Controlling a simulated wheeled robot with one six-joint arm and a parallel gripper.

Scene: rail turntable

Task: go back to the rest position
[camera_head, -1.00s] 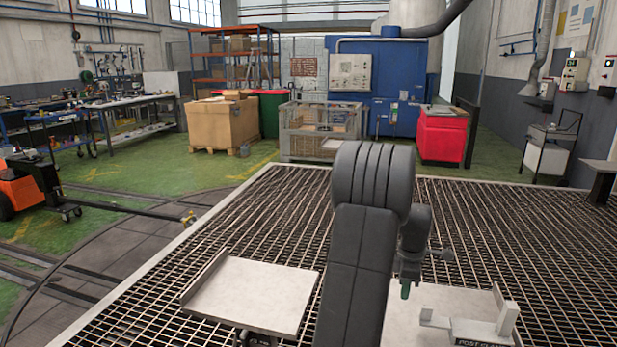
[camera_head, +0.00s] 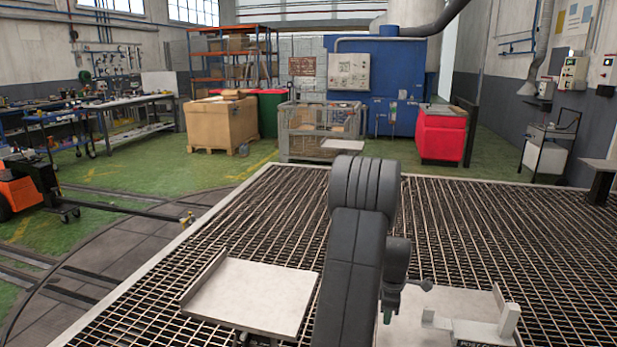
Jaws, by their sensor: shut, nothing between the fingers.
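My arm rises from the bottom middle of the head view and bends over at a thick dark elbow above the grating. My gripper (camera_head: 388,315) hangs at the end of the dark wrist, pointing down, small and partly hidden by my own arm. It is shut and empty, in front of the left part of a pale plate (camera_head: 400,332) at the lower right. I cannot tell its height above that plate.
A pale tray with a raised left edge (camera_head: 250,295) stands left of my arm. A light clamp block (camera_head: 505,322) sits at the right plate. The slatted grating (camera_head: 480,230) around them is largely bare. A grey ledge (camera_head: 603,172) stands at the right edge.

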